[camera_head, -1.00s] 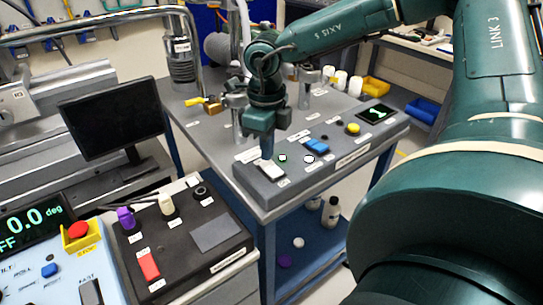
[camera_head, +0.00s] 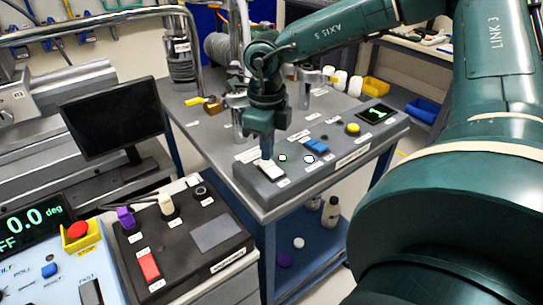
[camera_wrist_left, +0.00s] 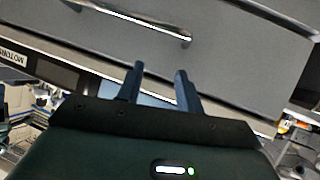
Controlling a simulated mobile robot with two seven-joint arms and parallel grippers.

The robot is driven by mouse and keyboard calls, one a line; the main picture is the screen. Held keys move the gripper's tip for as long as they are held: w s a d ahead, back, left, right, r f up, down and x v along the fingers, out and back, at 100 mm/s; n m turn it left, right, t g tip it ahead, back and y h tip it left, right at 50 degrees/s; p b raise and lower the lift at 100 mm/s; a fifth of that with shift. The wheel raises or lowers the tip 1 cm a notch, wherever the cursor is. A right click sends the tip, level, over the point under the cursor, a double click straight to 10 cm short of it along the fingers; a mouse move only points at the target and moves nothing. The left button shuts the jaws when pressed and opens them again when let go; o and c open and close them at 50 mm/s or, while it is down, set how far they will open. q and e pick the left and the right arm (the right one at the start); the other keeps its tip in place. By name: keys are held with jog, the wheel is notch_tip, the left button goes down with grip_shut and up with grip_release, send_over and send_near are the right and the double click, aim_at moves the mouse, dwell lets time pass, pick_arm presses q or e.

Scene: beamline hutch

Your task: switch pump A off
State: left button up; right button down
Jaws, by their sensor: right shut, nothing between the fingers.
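A grey control box (camera_head: 240,178) stands on the metal table. It carries a white rocker switch (camera_head: 271,171), a blue rocker switch (camera_head: 317,146), a yellow button (camera_head: 353,128) and a lit green display (camera_head: 376,114). Two small round lamps, one near each rocker, show between them. The labels are too small to read, so I cannot tell which switch is pump A's. My right gripper (camera_head: 267,152) is shut and empty, pointing down at the white rocker's far end; I cannot tell whether it touches. My left gripper (camera_wrist_left: 159,76) is open and empty in the left wrist view, before a grey drawer front.
A dark box (camera_head: 214,232) with purple, white and red controls stands at the front. A blue panel with a red button (camera_head: 78,230) is at the lower left. A black monitor (camera_head: 110,117) stands left. Posts and a yellow-handled valve (camera_head: 197,101) stand behind my right gripper.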

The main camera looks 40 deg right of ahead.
aim_at(267, 164)
jog(key=shift+f+b, duration=1)
jog(key=shift+b, duration=0.1)
dwell(0.6)
jog(key=shift+r, duration=0.15)
jog(key=shift+r+p, duration=1.6)
jog(key=shift+r, duration=1.85)
jog(key=shift+r, duration=0.1)
